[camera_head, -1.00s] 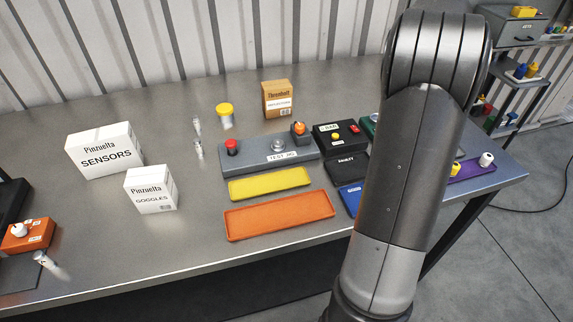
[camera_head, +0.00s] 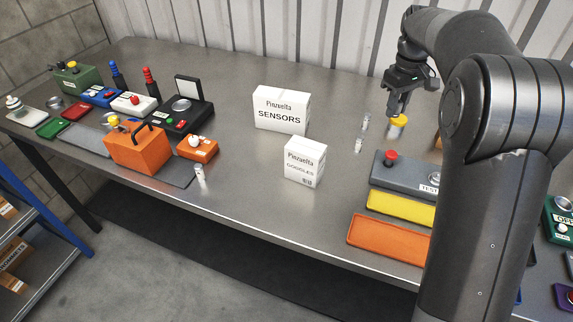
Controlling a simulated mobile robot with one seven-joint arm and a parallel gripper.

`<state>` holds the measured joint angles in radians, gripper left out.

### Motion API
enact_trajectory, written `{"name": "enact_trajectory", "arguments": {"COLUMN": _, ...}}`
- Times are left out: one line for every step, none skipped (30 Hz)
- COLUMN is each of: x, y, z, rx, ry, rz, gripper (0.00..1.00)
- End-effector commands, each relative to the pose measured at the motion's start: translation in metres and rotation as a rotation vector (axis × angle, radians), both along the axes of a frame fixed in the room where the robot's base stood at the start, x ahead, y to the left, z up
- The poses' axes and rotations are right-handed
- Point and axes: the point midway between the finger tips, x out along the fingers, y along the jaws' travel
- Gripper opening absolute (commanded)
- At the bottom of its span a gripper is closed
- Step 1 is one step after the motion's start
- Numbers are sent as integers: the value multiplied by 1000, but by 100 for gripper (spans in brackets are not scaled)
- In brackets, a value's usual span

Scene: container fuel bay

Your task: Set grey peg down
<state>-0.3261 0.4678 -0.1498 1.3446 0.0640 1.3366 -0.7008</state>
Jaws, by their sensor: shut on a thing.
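My gripper (camera_head: 397,104) is in view at the upper right, pointing down above the back part of the bench. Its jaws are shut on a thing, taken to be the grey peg. The peg is hard to tell apart from the dark fingers at this size, and its lower end is not clear. A jar with a yellow lid (camera_head: 398,121) shows just below the fingertips; I cannot tell the gap between them.
A grey test jig (camera_head: 404,175) with a red button, a yellow tray (camera_head: 399,207) and an orange tray (camera_head: 388,238) lie in front. Small clear vials (camera_head: 366,122) and white boxes (camera_head: 281,108) stand left.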

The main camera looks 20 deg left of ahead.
Motion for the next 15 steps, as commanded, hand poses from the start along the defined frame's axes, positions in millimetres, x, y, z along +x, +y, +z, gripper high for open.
{"name": "enact_trajectory", "arguments": {"x": -7, "y": 32, "z": 0, "rx": 0, "ry": 0, "rz": 43, "gripper": 5}}
{"name": "enact_trajectory", "arguments": {"x": -11, "y": 47, "z": 0, "rx": 1, "ry": 0, "rz": 63, "gripper": 5}}
{"name": "enact_trajectory", "arguments": {"x": -17, "y": 69, "z": 0, "rx": 1, "ry": 0, "rz": 92, "gripper": 5}}
{"name": "enact_trajectory", "arguments": {"x": -22, "y": 85, "z": 0, "rx": 2, "ry": -1, "rz": 113, "gripper": 5}}
{"name": "enact_trajectory", "arguments": {"x": -28, "y": 100, "z": 0, "rx": 2, "ry": -1, "rz": 135, "gripper": 5}}
{"name": "enact_trajectory", "arguments": {"x": -36, "y": 121, "z": 0, "rx": 3, "ry": -1, "rz": 162, "gripper": 5}}
{"name": "enact_trajectory", "arguments": {"x": -42, "y": 136, "z": 1, "rx": 3, "ry": -1, "rz": 182, "gripper": 5}}
{"name": "enact_trajectory", "arguments": {"x": -49, "y": 151, "z": 1, "rx": 3, "ry": -1, "rz": 203, "gripper": 5}}
{"name": "enact_trajectory", "arguments": {"x": -59, "y": 170, "z": 1, "rx": 3, "ry": -1, "rz": 230, "gripper": 5}}
{"name": "enact_trajectory", "arguments": {"x": -66, "y": 184, "z": 1, "rx": 3, "ry": -1, "rz": 249, "gripper": 5}}
{"name": "enact_trajectory", "arguments": {"x": -74, "y": 197, "z": 1, "rx": 4, "ry": -1, "rz": 269, "gripper": 5}}
{"name": "enact_trajectory", "arguments": {"x": -84, "y": 214, "z": 1, "rx": 4, "ry": -1, "rz": 293, "gripper": 5}}
{"name": "enact_trajectory", "arguments": {"x": -91, "y": 225, "z": 1, "rx": 5, "ry": -1, "rz": 310, "gripper": 5}}
{"name": "enact_trajectory", "arguments": {"x": -97, "y": 235, "z": 1, "rx": 5, "ry": -1, "rz": 324, "gripper": 5}}
{"name": "enact_trajectory", "arguments": {"x": -106, "y": 246, "z": 1, "rx": 5, "ry": -1, "rz": 342, "gripper": 5}}
